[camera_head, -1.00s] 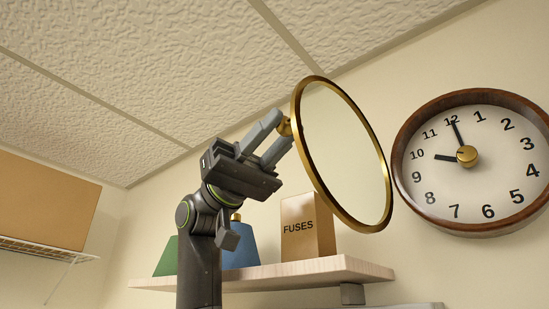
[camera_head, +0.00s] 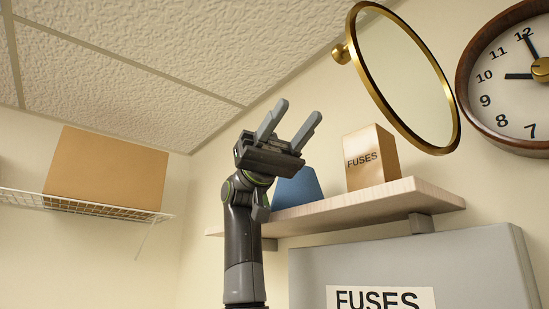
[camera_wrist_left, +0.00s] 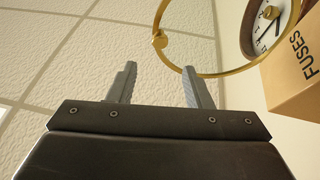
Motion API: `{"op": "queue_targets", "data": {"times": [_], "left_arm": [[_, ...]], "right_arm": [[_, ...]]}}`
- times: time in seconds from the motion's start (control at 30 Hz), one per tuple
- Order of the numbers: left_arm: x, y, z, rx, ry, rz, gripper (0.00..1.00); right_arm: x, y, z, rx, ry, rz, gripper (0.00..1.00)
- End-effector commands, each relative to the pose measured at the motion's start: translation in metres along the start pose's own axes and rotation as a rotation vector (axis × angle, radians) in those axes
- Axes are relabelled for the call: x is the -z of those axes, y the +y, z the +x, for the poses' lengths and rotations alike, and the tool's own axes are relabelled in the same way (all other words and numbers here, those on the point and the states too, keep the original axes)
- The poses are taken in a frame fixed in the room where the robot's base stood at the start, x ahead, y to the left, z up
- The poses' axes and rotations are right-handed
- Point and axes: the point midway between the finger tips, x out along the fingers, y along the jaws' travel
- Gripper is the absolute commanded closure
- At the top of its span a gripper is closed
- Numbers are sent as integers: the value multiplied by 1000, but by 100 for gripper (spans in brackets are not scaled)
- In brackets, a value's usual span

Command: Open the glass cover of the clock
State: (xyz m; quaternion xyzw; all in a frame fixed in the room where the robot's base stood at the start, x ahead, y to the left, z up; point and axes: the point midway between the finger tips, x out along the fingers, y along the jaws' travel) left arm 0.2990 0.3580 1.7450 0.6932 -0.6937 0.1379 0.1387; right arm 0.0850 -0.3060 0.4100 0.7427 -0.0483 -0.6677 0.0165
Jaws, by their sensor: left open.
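The clock (camera_head: 505,85) hangs on the wall at the right edge of the head view, partly cut off, with a brown rim and white dial. Its round glass cover (camera_head: 448,122) in a gold ring stands swung open to the left of the dial. The cover's gold knob (camera_head: 341,54) is on the ring's left side. My left gripper (camera_head: 293,120) is open and empty, below and left of the knob and apart from it. In the left wrist view, the knob (camera_wrist_left: 160,41) shows beyond the open fingers (camera_wrist_left: 160,85). My right gripper is not in view.
A wooden shelf (camera_head: 345,209) below the cover holds a FUSES box (camera_head: 371,158) and a blue object (camera_head: 297,188). A grey FUSES cabinet (camera_head: 460,262) is under it. A wire shelf (camera_head: 80,204) with a cardboard box (camera_head: 107,170) is at left.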

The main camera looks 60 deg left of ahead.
Motion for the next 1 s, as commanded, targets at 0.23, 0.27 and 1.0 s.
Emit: {"op": "queue_targets", "data": {"times": [0.23,0.27,1.0], "left_arm": [[0,0,-50,0,3,0,55],[0,0,-53,0,2,-1,55],[0,0,-67,-1,0,0,55]], "right_arm": [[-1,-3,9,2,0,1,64],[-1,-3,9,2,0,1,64],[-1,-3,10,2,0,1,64]]}}
